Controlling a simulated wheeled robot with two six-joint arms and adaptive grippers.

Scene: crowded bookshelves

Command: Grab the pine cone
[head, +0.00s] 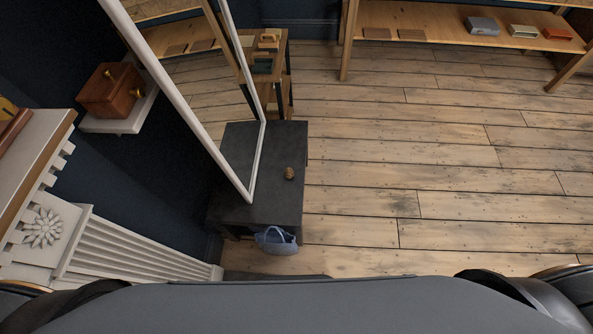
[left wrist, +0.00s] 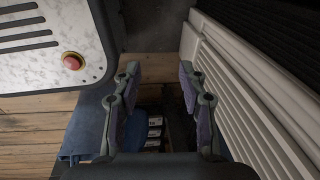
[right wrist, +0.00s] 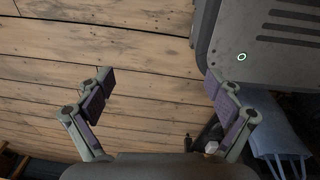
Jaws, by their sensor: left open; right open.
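A small brown pine cone (head: 289,173) lies on the dark grey table (head: 240,208), near its right edge. A white-framed mirror leans just left of it. In the head view neither gripper shows. In the left wrist view my left gripper (left wrist: 158,75) is open and empty, with the white fluted column on its right. In the right wrist view my right gripper (right wrist: 160,78) is open and empty above the wooden floor. The pine cone does not show in either wrist view.
A white-framed mirror (head: 258,160) rises over the dark table. A blue bag (head: 276,240) is at the table's front. A white mantel (head: 30,180) stands left. A wooden box (head: 112,90) sits on a shelf. The wooden floor (head: 450,170) at right is clear.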

